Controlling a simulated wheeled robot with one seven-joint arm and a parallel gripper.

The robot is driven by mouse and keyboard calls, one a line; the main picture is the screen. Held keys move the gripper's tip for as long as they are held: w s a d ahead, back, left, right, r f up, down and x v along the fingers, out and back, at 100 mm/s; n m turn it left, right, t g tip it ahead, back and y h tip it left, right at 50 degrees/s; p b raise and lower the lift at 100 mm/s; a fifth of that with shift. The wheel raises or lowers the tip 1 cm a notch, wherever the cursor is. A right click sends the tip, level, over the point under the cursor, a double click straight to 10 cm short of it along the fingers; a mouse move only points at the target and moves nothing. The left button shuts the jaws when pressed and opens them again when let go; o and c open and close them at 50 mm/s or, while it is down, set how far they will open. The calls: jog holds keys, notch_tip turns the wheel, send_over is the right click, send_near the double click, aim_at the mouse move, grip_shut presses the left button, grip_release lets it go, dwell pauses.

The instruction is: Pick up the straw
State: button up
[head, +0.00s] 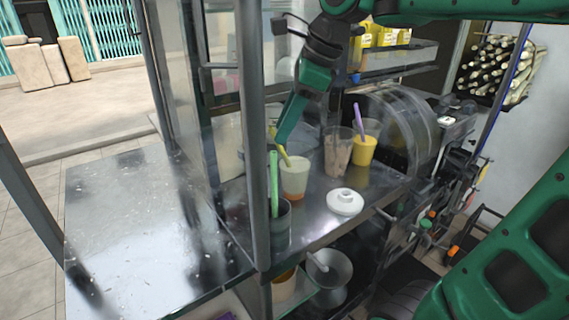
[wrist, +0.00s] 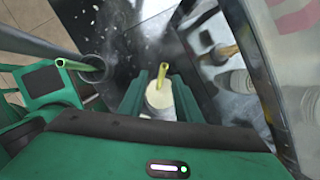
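My gripper (wrist: 160,80) is open, pointing down over a cup of pale juice (head: 294,180). A yellow-green straw (wrist: 163,75) stands tilted in that cup and shows between my two fingers in the wrist view. In the head view this straw (head: 284,156) rises beside my fingertips; I cannot tell whether they touch it. A green straw (head: 274,184) stands upright in a dark cup (head: 280,228) nearer the front; it also shows at the left of the wrist view (wrist: 76,65). A purple straw (head: 359,119) stands in a cup of yellow juice (head: 363,150).
A clear cup with brownish contents (head: 337,152) stands right of the pale cup. A white lid-like piece (head: 345,201) lies on the metal counter (head: 312,225). A dark post (head: 253,140) rises left of the cups. The press (head: 395,125) stands behind at right. The left steel table (head: 140,225) is clear.

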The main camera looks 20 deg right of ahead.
jog(key=shift+x, duration=2.6)
jog(key=shift+w+d, duration=0.1)
jog(key=shift+w, duration=0.1)
grip_shut()
